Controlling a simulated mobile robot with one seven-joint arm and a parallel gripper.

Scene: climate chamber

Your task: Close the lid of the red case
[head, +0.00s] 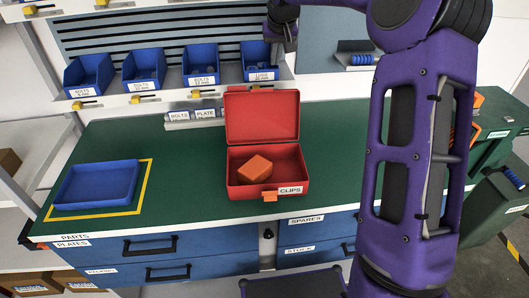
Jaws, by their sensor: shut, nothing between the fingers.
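The red case (238,192) stands on the green bench top, near its front edge, with a "CLIPS" label on its front. Its lid (262,117) is open and stands up, leaning slightly back. An orange block (255,168) lies inside the case.
A blue tray (97,186) sits inside a yellow outline at the left of the bench (180,160). My purple arm hides part of the bench at right. The bench between tray and case is clear.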

